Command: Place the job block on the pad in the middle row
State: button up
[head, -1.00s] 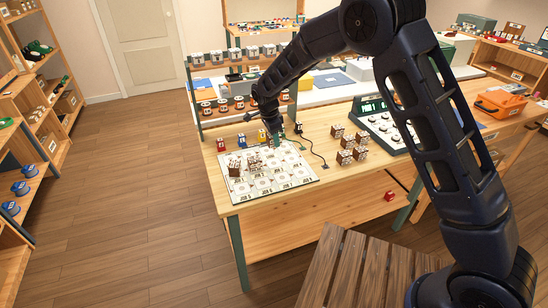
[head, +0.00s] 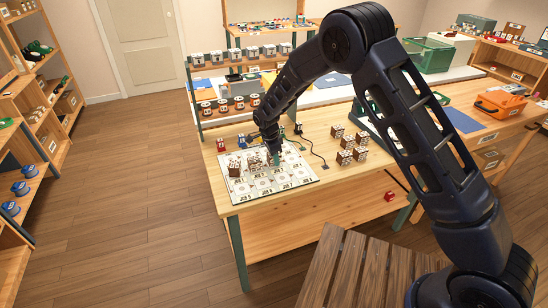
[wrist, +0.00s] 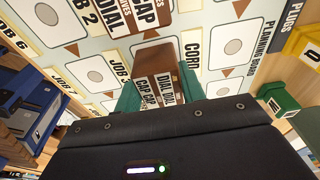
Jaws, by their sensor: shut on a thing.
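My gripper (wrist: 160,90) is shut on a brown job block (wrist: 153,58) with white printed labels, held between its two teal fingers in the wrist view. In the head view my gripper (head: 276,160) is low over the planning board (head: 236,196), and the held block is mostly hidden there. The pale board carries rows of pads with grey circles, such as the pad (wrist: 95,76) beside the held block. Another labelled block (wrist: 148,12) lies beyond the held one. I cannot tell whether the held block touches the board.
Brown blocks (head: 235,168) stand on the board's left part. Several more blocks (head: 345,156) stand on the table right of the board, near a black cable (head: 312,151). Small red (head: 221,144) and blue (head: 241,141) items line the board's back edge. A rack (head: 203,123) stands behind.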

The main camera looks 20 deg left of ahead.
jog(key=shift+f, duration=0.15)
jog(key=o, duration=1)
jog(key=r, duration=0.4)
jog(key=s+r, duration=0.1)
jog(key=r, duration=0.3)
jog(key=a+r, duration=0.1)
jog(key=r, duration=0.3)
jog(key=shift+s+a+r, duration=0.1)
jog(key=shift+s, duration=0.05)
